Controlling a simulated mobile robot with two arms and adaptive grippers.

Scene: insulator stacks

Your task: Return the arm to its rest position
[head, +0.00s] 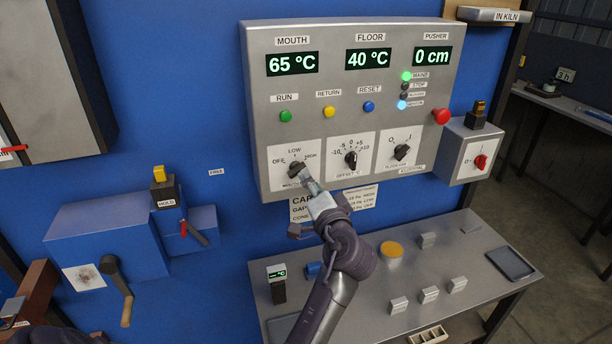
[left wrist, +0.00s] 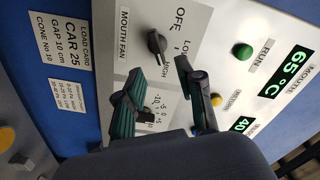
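My left gripper (head: 303,206) is in front of the lower left of the grey control panel (head: 384,98), near the mouth fan knob (head: 295,170). In the left wrist view its two fingers (left wrist: 156,82) are spread with nothing between them. The black mouth fan knob (left wrist: 157,44) shows clear of the fingers there, beside the OFF, LOW and HIGH marks. Its narrow end appears to lie toward HIGH. My left arm (head: 338,285) reaches up from the bottom of the head view. My right gripper is not seen.
A metal table (head: 390,290) with small grey blocks and a yellow disc (head: 391,250) stands below the panel. A red button (head: 440,117) and a switch box (head: 470,152) are at right. A crank (head: 118,290) and HOLD box (head: 164,194) stick out at left.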

